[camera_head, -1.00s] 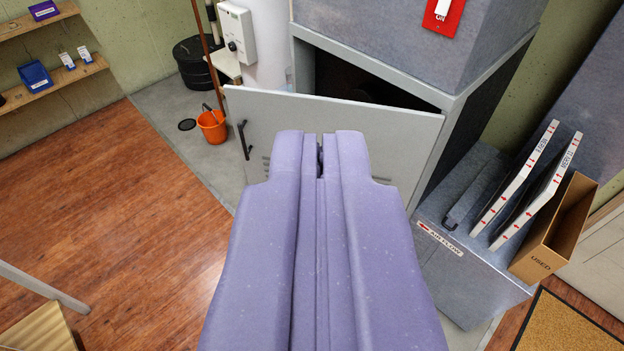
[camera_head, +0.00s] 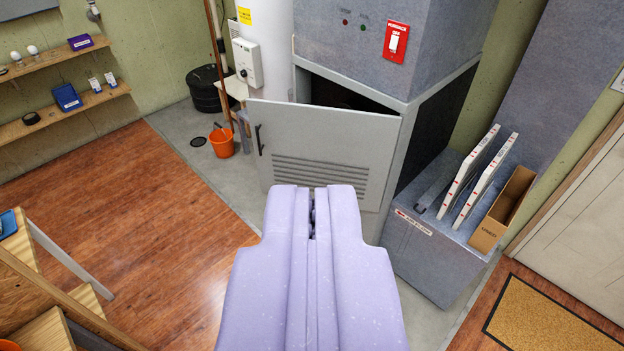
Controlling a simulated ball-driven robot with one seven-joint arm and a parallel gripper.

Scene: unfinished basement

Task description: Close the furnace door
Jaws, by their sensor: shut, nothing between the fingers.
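The furnace door (camera_head: 335,134) is a light grey panel with louvre slots and a dark handle (camera_head: 259,140) at its left edge. It stands ajar, with a dark gap along its top showing the furnace's inside (camera_head: 345,94). The grey furnace cabinet (camera_head: 350,35) rises behind and above it, with a red switch plate (camera_head: 397,42). My gripper (camera_head: 312,190) is shut and empty, in front of the door's lower part and covering some of it. I cannot tell whether it touches the door.
A grey duct box (camera_head: 425,250) with filters and a cardboard box (camera_head: 503,210) stands at right. A water heater (camera_head: 265,50) and orange bucket (camera_head: 222,142) are at left. Wooden furniture (camera_head: 40,285) is at lower left. The wood floor (camera_head: 130,190) between is clear.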

